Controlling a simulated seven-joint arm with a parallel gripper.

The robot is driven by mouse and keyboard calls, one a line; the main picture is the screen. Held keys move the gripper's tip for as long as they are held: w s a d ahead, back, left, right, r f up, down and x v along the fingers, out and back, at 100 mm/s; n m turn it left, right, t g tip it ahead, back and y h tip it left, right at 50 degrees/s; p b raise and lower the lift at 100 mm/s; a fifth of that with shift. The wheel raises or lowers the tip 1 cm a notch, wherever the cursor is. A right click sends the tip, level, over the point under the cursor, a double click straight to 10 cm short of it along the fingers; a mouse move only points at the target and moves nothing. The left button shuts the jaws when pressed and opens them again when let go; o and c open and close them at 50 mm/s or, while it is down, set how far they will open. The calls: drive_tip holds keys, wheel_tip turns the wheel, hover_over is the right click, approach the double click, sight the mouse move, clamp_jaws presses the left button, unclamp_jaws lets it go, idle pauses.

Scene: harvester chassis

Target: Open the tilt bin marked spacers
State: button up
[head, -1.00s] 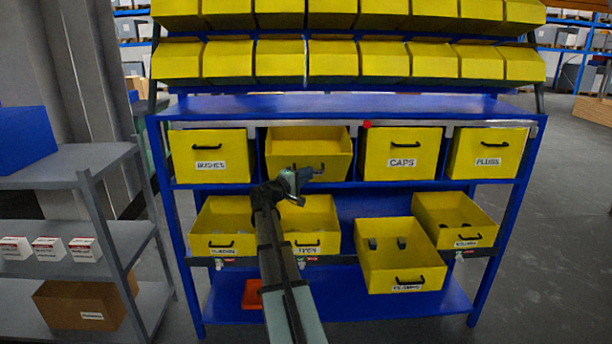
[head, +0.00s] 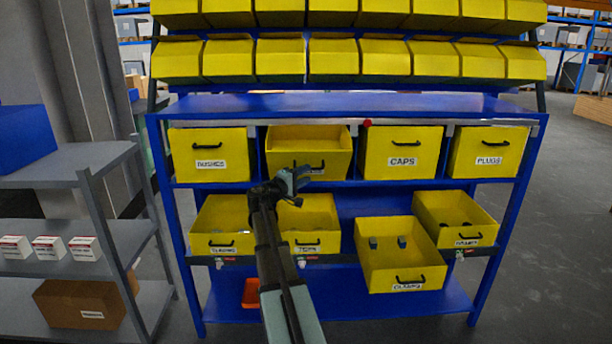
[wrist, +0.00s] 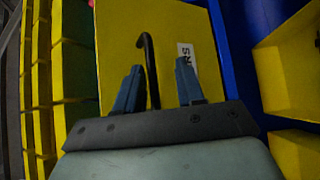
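A yellow tilt bin (head: 308,137), second from left in the upper row, leans forward with its top open in the head view. Its label is covered by my gripper (head: 298,186), so I cannot read its name there. In the wrist view its front (wrist: 112,40) carries a black handle (wrist: 148,60) and a partly hidden white label (wrist: 187,50) ending in "NS" or similar. My gripper is open in the wrist view (wrist: 158,64), one finger on each side of the handle's lower part in the picture. Contact with the handle cannot be told.
Upright bins marked bushes (head: 210,150), caps (head: 402,158) and plugs (head: 488,155) flank it. Below, open bins (head: 400,270) jut out from the lower row. A blue shelf (head: 345,104) runs above. A grey rack (head: 90,160) stands at left; open floor lies at right.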

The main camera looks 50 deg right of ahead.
drive_tip(key=a, duration=1.2)
drive_tip(key=shift+a+f, duration=0.3)
drive_tip(key=shift+f, duration=0.1)
drive_tip(key=s+a+f+m+y, duration=0.15)
drive_tip(key=a+f+y, duration=0.3)
drive_tip(key=f, duration=0.65)
drive_tip(key=s+a+f+y, duration=0.2)
drive_tip(key=a+f+y, duration=0.3)
drive_tip(key=f, duration=0.5)
drive_tip(key=s+a+f+m+y, duration=0.15)
drive_tip(key=a+f+y, duration=0.35)
drive_tip(key=f, duration=0.6)
drive_tip(key=s+a+f+n+g+y, duration=0.1)
drive_tip(key=s+a+f, duration=0.4)
drive_tip(key=a+f, duration=0.3)
drive_tip(key=s+a+f+y, duration=0.2)
drive_tip(key=s+a+f, duration=0.3)
drive_tip(key=a+f, duration=0.2)
drive_tip(key=s+a+f+n+g, duration=0.1)
drive_tip(key=s+a+f+g, duration=0.1)
drive_tip(key=s+a+f, duration=0.3)
drive_tip(key=s+a+f+g, duration=0.2)
drive_tip(key=s+a+f, duration=0.3)
drive_tip(key=s, duration=0.7)
drive_tip(key=s+a+f+n+g+y, duration=0.1)
drive_tip(key=s+a+f, duration=0.4)
drive_tip(key=s, duration=0.4)
drive_tip(key=shift+s+a+f+n+g, duration=0.2)
drive_tip(key=shift+a+f+n+g, duration=0.15)
drive_tip(key=shift+f, duration=0.3)
